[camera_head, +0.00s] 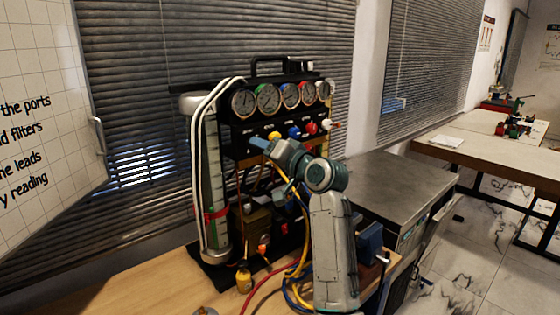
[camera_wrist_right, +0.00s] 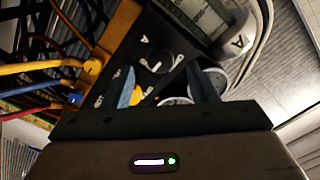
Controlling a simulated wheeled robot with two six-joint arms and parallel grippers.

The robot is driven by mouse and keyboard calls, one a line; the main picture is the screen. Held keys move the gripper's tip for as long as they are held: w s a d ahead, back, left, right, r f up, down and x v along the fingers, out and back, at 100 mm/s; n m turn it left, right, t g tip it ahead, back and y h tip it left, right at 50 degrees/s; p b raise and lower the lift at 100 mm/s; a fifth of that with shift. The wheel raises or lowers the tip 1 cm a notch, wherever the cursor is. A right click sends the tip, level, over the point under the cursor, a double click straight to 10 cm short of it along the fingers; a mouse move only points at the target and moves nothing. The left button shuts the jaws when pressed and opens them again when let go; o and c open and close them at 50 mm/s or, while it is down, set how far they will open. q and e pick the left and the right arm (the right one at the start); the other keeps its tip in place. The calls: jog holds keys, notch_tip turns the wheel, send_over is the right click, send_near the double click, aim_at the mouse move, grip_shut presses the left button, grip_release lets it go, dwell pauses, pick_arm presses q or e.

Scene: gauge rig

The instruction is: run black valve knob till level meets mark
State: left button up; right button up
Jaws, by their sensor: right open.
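In the right wrist view, a black knob (camera_wrist_right: 157,61) with a white pointer line sits on the dark panel, between my open right fingertips (camera_wrist_right: 160,72). I cannot tell whether they touch it. In the head view my right gripper (camera_head: 258,144) is at the panel's left end and hides the black knob. The tall clear tube (camera_head: 214,170) stands at the rig's left, with a red band (camera_head: 216,214) around its lower part. The liquid level is too small to make out. My left gripper is not in view.
Several round gauges (camera_head: 268,98) line the rig's top. Yellow and blue hoses (camera_head: 293,272) hang near my right arm. A grey bench (camera_head: 400,185) is at right.

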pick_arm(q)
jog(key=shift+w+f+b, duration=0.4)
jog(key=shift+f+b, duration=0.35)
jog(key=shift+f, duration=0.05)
pick_arm(e)
jog(key=v, duration=0.7)
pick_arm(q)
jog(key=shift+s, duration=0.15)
pick_arm(e)
jog(key=shift+w, duration=0.1)
